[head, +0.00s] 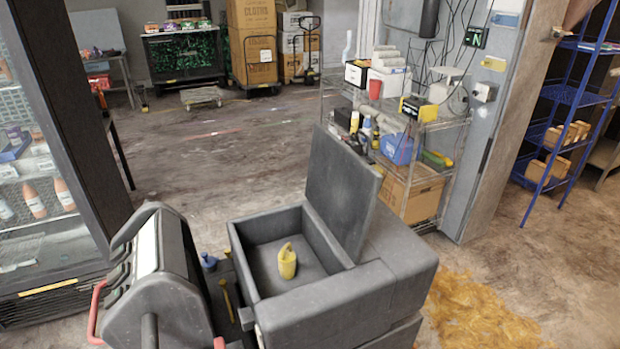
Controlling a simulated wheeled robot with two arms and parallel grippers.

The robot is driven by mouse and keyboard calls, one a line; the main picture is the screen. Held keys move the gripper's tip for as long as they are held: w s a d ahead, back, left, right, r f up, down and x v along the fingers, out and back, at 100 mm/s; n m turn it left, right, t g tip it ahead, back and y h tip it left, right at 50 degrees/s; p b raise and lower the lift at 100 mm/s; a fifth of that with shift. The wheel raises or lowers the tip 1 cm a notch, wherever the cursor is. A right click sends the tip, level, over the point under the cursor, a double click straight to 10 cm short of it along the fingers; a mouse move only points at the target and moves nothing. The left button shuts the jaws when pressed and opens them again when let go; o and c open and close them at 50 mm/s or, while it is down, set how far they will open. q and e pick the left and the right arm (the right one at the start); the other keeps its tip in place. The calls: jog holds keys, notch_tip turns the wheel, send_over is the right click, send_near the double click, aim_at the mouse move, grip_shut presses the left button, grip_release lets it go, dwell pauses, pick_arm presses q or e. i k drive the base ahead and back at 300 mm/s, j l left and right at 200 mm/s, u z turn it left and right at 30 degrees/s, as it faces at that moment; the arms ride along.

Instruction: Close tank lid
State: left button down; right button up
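A dark grey tank (265,226) stands in the front middle of the head view, part of a bulky grey machine. Its lid (338,185) is open and stands upright at the tank's right side. I can see into the tank. A small yellow object (287,262) sits on the floor inside it. Nothing is seen touching the lid. Neither of my grippers shows in this view.
The machine's control panel (155,285) with red handles rises left of the tank. A glass-front cooler (40,200) is at the left edge. A loaded wire shelf (435,140) stands behind the lid. A yellow-brown spill (475,310) lies at right. Floor behind is open.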

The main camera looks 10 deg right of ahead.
aim_at(343, 189)
jog(key=l+u, duration=0.2)
jog(key=u, duration=0.15)
jog(key=i+l+u, duration=0.1)
jog(key=l+u, duration=0.4)
jog(key=u, duration=0.15)
jog(key=l+u, duration=0.1)
jog(key=l, duration=0.4)
jog(key=k+l+u, duration=0.15)
jog(key=l, duration=0.35)
jog(key=l+u, duration=0.1)
jog(key=l, duration=0.4)
jog(key=k+l+u, duration=0.1)
jog(key=l, duration=0.4)
jog(key=k+l+u, duration=0.15)
jog(key=l, duration=0.3)
